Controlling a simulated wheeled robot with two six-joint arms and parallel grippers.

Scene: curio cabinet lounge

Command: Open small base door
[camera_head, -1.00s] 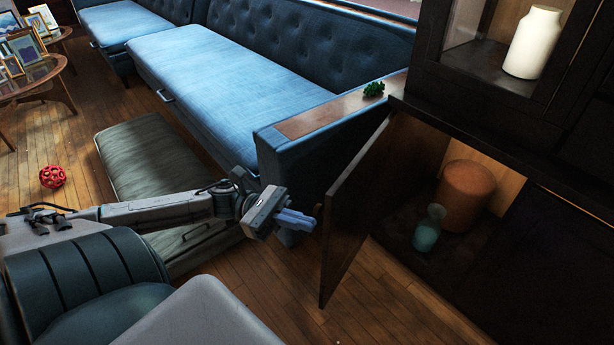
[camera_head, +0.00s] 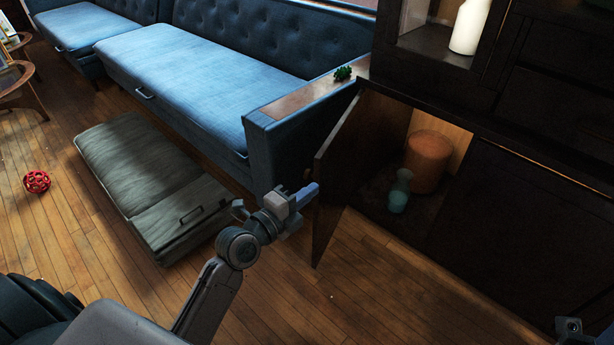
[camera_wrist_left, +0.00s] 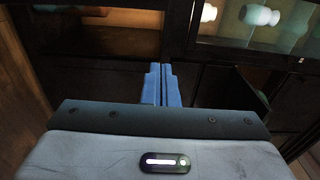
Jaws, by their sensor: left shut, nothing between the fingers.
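The small base door (camera_head: 334,178) is a dark wooden panel at the lower left of the cabinet. It stands swung outward, with the compartment (camera_head: 380,125) behind it exposed. My left gripper (camera_head: 314,188) is shut and empty, its blue fingers at the door's outer side near the free edge. I cannot tell whether they touch it. In the left wrist view the blue fingers (camera_wrist_left: 162,84) lie together in front of dark cabinet panels. Inside the compartment are an orange-brown cylinder (camera_head: 428,160) and a teal glass vase (camera_head: 400,191).
A blue sofa (camera_head: 190,75) stands left of the cabinet, with a small green object (camera_head: 343,73) on its armrest. A low grey-green cushioned piece (camera_head: 140,165) and a red ball (camera_head: 37,181) are on the floor. Wooden floor (camera_head: 370,285) in front of the cabinet is clear.

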